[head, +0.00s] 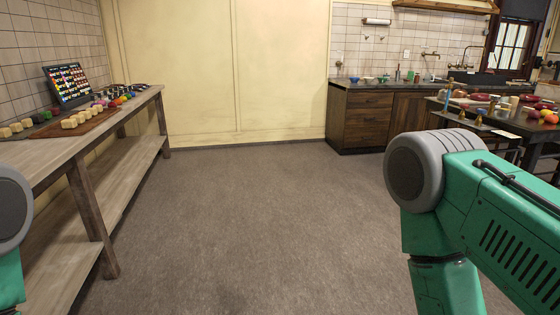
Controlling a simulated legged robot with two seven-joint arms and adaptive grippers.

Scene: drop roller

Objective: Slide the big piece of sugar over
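Several pale beige blocks (69,123) that look like sugar pieces stand on and beside a reddish-brown board (62,132) on the long wooden bench (138,103) at the left. They are small in the head view, and I cannot tell which one is the big piece. Neither of my grippers is in view. Only green and grey links of my arms show, at the left edge and at the lower right.
A dark display (68,84) and colourful round items (120,98) stand on the bench. Dark wooden cabinets (365,118) with a sink stand at the back right. A cluttered table (490,118) is at the right. The grey floor (250,210) between is clear.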

